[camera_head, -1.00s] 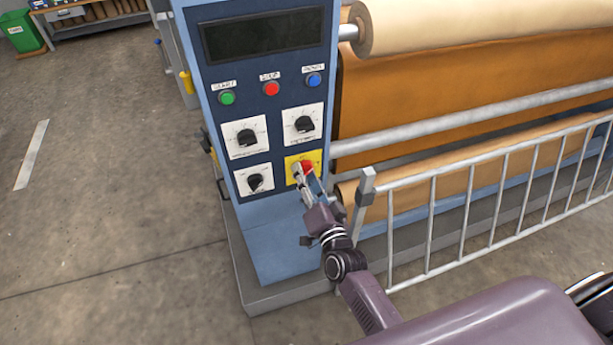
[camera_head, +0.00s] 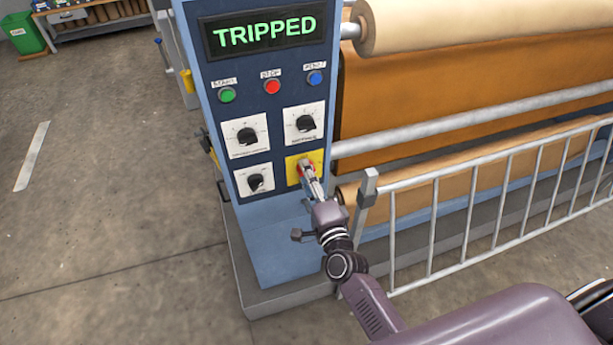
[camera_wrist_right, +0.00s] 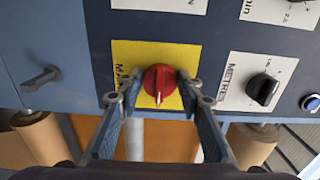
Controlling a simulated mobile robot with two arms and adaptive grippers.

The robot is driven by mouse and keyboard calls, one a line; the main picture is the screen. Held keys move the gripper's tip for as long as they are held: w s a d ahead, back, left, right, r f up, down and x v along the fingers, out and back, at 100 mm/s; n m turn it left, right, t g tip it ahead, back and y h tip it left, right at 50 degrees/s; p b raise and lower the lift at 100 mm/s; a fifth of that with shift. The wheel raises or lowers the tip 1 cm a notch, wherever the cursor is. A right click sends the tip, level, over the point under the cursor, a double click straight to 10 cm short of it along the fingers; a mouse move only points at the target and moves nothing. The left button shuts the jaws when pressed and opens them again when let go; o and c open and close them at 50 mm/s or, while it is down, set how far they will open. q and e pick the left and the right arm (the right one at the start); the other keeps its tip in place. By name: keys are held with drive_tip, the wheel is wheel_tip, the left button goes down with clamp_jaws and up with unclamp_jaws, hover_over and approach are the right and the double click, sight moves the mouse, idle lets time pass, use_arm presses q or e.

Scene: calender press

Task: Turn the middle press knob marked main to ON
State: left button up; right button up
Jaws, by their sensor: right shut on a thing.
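The red main knob (camera_head: 300,172) sits on a yellow plate (camera_head: 318,157) at the lower right of the blue press panel. My right gripper (camera_head: 307,168) reaches it from below and hides much of it. In the right wrist view, the red knob (camera_wrist_right: 160,80) lies between the two fingers (camera_wrist_right: 159,99), which are shut on it. Its white pointer line points down in that picture. The plate's lettering is partly hidden by a finger. The panel display (camera_head: 264,33) reads TRIPPED in green. My left gripper is not in view.
Black knobs (camera_head: 246,136) on white plates sit beside and above the yellow plate. Green, red (camera_head: 272,87) and blue buttons are higher up. A metal railing (camera_head: 470,185) and rollers (camera_head: 460,25) stand to the right. Floor at the left is open.

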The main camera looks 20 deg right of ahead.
idle(0.4)
drive_tip(key=o, duration=1.1)
drive_tip(key=shift+o, duration=0.2)
drive_tip(key=s, duration=1.2)
drive_tip(key=shift+d, duration=0.2)
drive_tip(key=shift+f, duration=0.1)
